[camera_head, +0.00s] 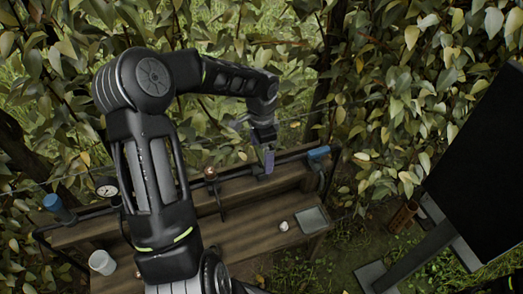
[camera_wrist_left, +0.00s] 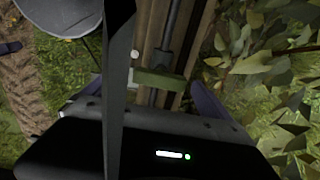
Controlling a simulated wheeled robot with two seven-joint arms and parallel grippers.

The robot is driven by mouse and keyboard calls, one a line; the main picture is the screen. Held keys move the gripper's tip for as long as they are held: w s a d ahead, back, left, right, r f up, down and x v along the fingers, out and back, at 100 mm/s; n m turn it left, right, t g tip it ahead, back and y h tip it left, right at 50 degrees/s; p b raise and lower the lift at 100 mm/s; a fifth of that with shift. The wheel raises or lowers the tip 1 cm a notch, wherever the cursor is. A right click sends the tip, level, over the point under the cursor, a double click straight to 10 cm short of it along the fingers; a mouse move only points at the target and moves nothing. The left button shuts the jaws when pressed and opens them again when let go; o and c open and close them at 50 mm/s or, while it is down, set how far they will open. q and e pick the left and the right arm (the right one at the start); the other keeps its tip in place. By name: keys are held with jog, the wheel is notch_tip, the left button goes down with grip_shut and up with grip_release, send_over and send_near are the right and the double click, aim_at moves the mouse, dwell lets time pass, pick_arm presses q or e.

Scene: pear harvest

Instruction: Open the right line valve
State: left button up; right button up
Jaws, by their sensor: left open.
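A blue-handled valve (camera_head: 318,153) sits at the right end of the dark pipe along the back of the wooden bench. Another blue handle (camera_head: 58,208) is at the pipe's left end. My left gripper (camera_head: 265,160) points down over the pipe, left of the right blue handle and apart from it in the head view. In the left wrist view, its fingers (camera_wrist_left: 150,98) are spread wide. A dull green block (camera_wrist_left: 160,82) on the pipe shows between them; I cannot tell whether it is part of the valve. My right gripper is not in view.
The wooden bench (camera_head: 262,222) carries a copper-topped upright (camera_head: 210,173), a small pale object (camera_head: 283,226), a grey tray (camera_head: 312,219) and a white cup (camera_head: 102,262). A gauge (camera_head: 107,188) is at left. Dense foliage (camera_head: 390,90) stands behind; a black panel (camera_head: 480,165) is at right.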

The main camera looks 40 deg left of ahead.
pick_arm(q)
jog(key=c, duration=1.4)
